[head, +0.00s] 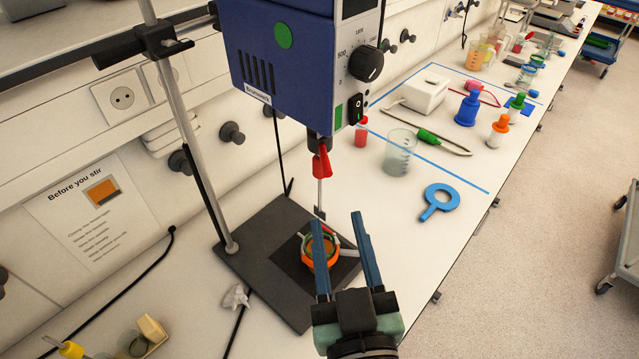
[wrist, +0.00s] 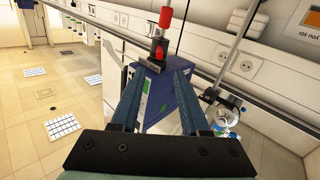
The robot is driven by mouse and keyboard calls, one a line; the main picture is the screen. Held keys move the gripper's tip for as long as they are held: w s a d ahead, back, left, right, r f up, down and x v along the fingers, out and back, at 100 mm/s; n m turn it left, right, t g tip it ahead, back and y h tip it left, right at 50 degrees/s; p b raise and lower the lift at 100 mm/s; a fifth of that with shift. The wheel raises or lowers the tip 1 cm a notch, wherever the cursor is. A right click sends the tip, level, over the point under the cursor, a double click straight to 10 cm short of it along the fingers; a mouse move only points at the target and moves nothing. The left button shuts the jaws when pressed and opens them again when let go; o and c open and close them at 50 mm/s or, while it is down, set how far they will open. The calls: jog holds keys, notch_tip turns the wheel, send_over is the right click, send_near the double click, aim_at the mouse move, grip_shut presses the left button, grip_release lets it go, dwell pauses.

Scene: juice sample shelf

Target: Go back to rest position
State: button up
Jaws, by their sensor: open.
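My gripper (head: 337,218) is at the lower middle of the head view, with its two blue fingers apart and nothing between them. The fingers point up in the picture, in front of the dark stand base. An orange-rimmed vessel with brownish-orange contents (head: 320,262) sits on that base, partly hidden behind the left finger. I cannot tell whether the finger touches it. In the wrist view the open fingers (wrist: 160,68) are in front of the blue overhead stirrer (wrist: 165,100).
The blue stirrer (head: 295,50) hangs from a metal stand on the dark base plate (head: 262,240), with a red chuck below. To the right are a clear beaker (head: 398,155), a blue ring tool (head: 438,201) and several bottles. The bench's right front edge borders open floor (head: 535,240).

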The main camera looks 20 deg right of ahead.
jog(key=w+a+r+n+t+y+b, duration=0.1)
jog(key=w+a+r+t, duration=0.2)
jog(key=r, duration=0.6)
jog(key=w+a+r+t+y+b, duration=0.1)
jog(key=w+a+r+t, duration=0.2)
jog(key=r, duration=0.7)
jog(key=s+a+r+t, duration=0.2)
jog(key=r, duration=0.6)
jog(key=s+a+r+t+y, duration=0.1)
jog(key=s+a+r, duration=0.1)
jog(key=r, duration=0.5)
jog(key=shift+s+a+r+t+b, duration=0.35)
jog(key=shift+s+a+t, duration=0.05)
jog(key=shift+a, duration=0.15)
